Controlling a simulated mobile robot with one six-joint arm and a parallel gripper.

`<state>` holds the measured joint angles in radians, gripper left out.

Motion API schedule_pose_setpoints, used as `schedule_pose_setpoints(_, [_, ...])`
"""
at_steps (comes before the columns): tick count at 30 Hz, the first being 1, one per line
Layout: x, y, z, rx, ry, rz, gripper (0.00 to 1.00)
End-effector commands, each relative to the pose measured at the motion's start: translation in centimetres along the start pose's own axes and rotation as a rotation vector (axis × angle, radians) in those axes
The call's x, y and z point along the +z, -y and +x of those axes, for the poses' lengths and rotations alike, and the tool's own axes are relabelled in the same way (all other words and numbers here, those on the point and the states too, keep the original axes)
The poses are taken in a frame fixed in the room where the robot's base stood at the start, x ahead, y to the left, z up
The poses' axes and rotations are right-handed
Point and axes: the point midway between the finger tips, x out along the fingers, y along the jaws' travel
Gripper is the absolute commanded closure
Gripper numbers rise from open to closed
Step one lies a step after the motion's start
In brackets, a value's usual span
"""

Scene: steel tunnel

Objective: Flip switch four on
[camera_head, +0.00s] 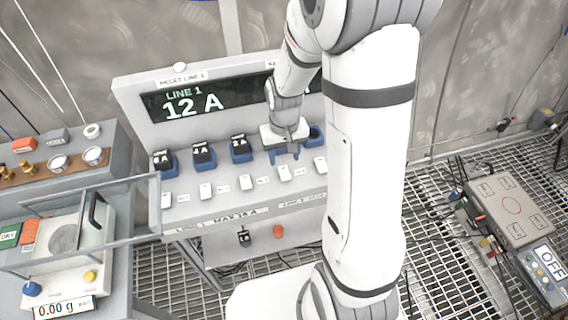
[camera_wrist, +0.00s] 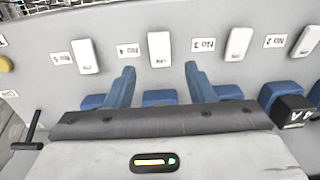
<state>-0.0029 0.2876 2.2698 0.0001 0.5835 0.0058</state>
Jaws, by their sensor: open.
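Switch four (camera_wrist: 160,48) is a white rocker on the grey sloping panel (camera_head: 222,207), with a "No 4" label (camera_wrist: 128,50) beside it in the wrist view. In the head view it is the fourth white rocker from the left (camera_head: 285,174). My gripper (camera_head: 284,154) is open and empty, above the panel just behind that rocker. In the wrist view its two blue fingers (camera_wrist: 160,72) point toward the rocker row, and switch four shows between and beyond their tips. I see no contact. I cannot tell which way the rocker is tilted.
Switches five (camera_wrist: 85,56) and three (camera_wrist: 238,43) flank switch four closely. Blue sockets stand behind the row; the left ones hold black 4 A blocks (camera_head: 203,153). The display (camera_head: 215,97) reads "LINE 1 12 A". A scale (camera_head: 65,268) stands left and a control box (camera_head: 510,208) right.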

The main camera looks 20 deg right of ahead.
Motion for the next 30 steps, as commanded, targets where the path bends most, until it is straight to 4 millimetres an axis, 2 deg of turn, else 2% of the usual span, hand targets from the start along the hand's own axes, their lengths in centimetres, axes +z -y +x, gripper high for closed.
schedule_pose_setpoints(6, [0.2,0.0,3.5,0.0,0.006,-0.001,0.51])
schedule_pose_setpoints(12, [0.1,0.0,5.4,0.0,0.003,-0.001,0.51])
schedule_pose_setpoints(23, [0.1,0.1,5.9,0.0,0.0,-0.002,0.51])
schedule_pose_setpoints(30, [0.1,0.1,5.8,0.0,0.001,-0.002,0.7])
